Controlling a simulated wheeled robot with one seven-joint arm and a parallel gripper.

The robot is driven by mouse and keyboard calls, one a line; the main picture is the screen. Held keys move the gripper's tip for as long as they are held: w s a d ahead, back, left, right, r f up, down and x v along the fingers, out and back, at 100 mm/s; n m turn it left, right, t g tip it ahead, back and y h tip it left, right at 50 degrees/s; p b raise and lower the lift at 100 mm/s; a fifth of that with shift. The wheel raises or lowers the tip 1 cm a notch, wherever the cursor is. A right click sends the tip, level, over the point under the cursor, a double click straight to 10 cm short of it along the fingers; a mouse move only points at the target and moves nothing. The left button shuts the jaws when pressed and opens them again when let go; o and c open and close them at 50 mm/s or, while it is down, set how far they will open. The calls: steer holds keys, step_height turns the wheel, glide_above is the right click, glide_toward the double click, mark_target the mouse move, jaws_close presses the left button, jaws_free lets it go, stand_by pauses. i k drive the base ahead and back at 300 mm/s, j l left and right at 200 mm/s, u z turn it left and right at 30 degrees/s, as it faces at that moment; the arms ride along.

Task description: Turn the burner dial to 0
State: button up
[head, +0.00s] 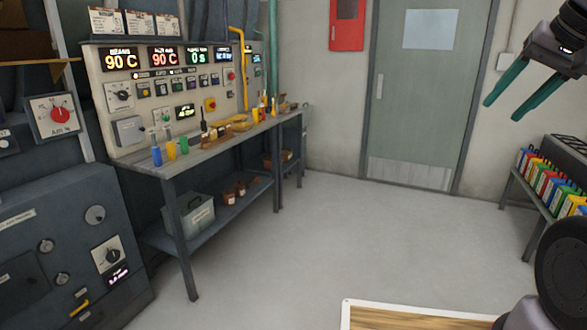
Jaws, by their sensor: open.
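Several dials show at the left, and their labels are too small to tell for certain which is the burner dial. A black dial on a white plate (112,256) sits on the dark machine at the lower left, above a small purple-lit display (118,276). A red knob (60,114) sits on a grey box with a label that seems to read AIR %. Another black dial (123,95) is on the control panel. My gripper (506,111) is at the upper right, its two teal fingers apart and empty, far from all the dials.
A workbench (190,168) with cups and tools stands below the control panel (108,70). The grey door (425,100) is at the back. A rack of colourful items (550,180) stands at the right. The floor (290,250) between is clear, with a wood-topped surface (400,318) at the bottom.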

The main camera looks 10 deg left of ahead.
mark_target(123, 95)
steer(key=i+j+u, duration=0.15)
steer(key=i+u, duration=0.6)
steer(key=u, duration=0.15)
steer(key=i+l+u, duration=0.15)
steer(key=i+u, duration=0.25)
steer(key=i+l+u, duration=0.25)
steer(key=u, duration=0.2)
steer(key=i+l+u, duration=0.3)
steer(key=i, duration=0.2)
steer(key=i+j+z, duration=0.6)
steer(key=i, duration=0.2)
steer(key=i+l, duration=0.05)
steer(key=l, duration=0.05)
